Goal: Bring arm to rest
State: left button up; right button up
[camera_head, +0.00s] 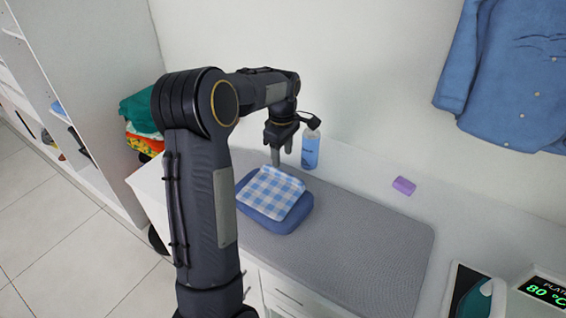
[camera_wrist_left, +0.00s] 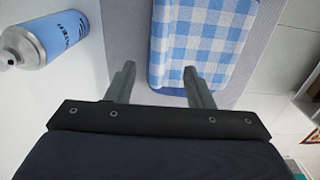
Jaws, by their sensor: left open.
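My left arm reaches in from the left of the head view and bends over the counter. My left gripper (camera_head: 281,152) points down above the far edge of a folded blue-and-white checked cloth (camera_head: 271,191). The cloth lies on a folded blue garment (camera_head: 285,221). In the left wrist view, the left gripper (camera_wrist_left: 158,84) has its two fingers wide apart with nothing between them. The checked cloth (camera_wrist_left: 200,42) shows beyond the fingertips. My right gripper is not in view.
A blue spray bottle (camera_head: 311,149) stands close beside the left gripper, also seen in the wrist view (camera_wrist_left: 50,38). A grey mat (camera_head: 375,262) covers much of the counter. A purple block (camera_head: 404,186), an iron (camera_head: 478,299) and a display (camera_head: 545,292) are at right. Shelves (camera_head: 85,95) stand left.

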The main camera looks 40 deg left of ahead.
pick_arm(q)
jog(key=shift+r, duration=0.6)
jog(key=s+d+r+m+t+h, duration=0.1)
jog(key=s+d+r+m+t, duration=0.1)
jog(key=s+d+r+m, duration=0.3)
jog(key=s+d+r+m+t+h, duration=0.1)
jog(key=s+d+r+m, duration=0.25)
jog(key=s+d, duration=0.35)
jog(key=s+d+f+m+t+h, duration=0.1)
jog(key=s+d+f+m, duration=0.1)
jog(key=s+d+m, duration=0.2)
jog(key=s+d+f+m+t, duration=0.1)
jog(key=s+d+m, duration=0.3)
jog(key=s, duration=0.5)
jog(key=shift+s+d+f+m+t+h, duration=0.3)
jog(key=shift+d+f+m+h, duration=0.1)
jog(key=shift+f+m, duration=0.15)
